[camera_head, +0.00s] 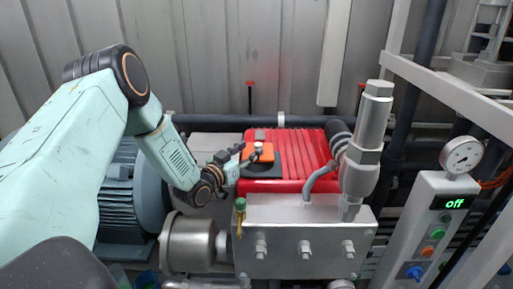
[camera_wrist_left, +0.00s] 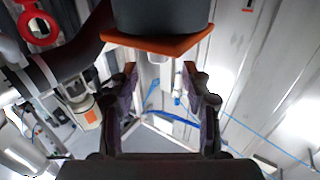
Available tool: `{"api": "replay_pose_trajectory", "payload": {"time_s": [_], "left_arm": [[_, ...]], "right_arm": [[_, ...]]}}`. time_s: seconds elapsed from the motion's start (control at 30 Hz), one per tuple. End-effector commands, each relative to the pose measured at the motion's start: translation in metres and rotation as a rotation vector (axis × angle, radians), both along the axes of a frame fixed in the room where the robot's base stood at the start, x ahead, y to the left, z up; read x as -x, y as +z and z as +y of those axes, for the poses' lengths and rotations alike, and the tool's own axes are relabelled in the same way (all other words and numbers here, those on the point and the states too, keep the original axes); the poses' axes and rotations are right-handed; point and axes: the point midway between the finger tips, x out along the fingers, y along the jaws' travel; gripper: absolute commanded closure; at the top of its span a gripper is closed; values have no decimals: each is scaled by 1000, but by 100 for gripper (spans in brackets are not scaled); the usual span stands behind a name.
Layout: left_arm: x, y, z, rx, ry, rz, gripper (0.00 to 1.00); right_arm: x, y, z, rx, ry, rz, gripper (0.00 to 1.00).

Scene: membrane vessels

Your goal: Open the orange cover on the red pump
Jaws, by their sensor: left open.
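The red pump (camera_head: 310,160) is ribbed and sits at the middle of the head view, behind a silver block. The orange cover (camera_head: 266,152) is on its left part, over a dark base. My left gripper (camera_head: 247,160) reaches in from the left, its fingertips close beside the cover. I cannot tell whether they touch it. In the left wrist view, the two fingers of the gripper (camera_wrist_left: 160,78) stand apart with nothing between them. An orange edge, apparently the cover (camera_wrist_left: 193,43), shows just beyond the fingertips under a dark block. My right gripper is not in view.
A silver block (camera_head: 300,233) with a tall silver valve (camera_head: 362,150) stands in front of the pump. A blue-grey motor (camera_head: 125,195) is at left. A grey control box (camera_head: 425,225) reading "off" and a gauge (camera_head: 462,156) are at right. A corrugated wall is behind.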

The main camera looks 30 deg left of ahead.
Motion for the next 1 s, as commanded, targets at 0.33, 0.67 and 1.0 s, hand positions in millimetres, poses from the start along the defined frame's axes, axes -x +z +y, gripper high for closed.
{"api": "replay_pose_trajectory", "payload": {"time_s": [0.33, 0.67, 1.0], "left_arm": [[-36, 0, -4, 1, -2, 0, 52], [-41, 0, -3, 2, 0, 0, 56], [-40, 0, -4, 1, -1, 0, 85]], "right_arm": [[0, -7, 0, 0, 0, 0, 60], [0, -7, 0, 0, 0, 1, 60], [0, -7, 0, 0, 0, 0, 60]]}}
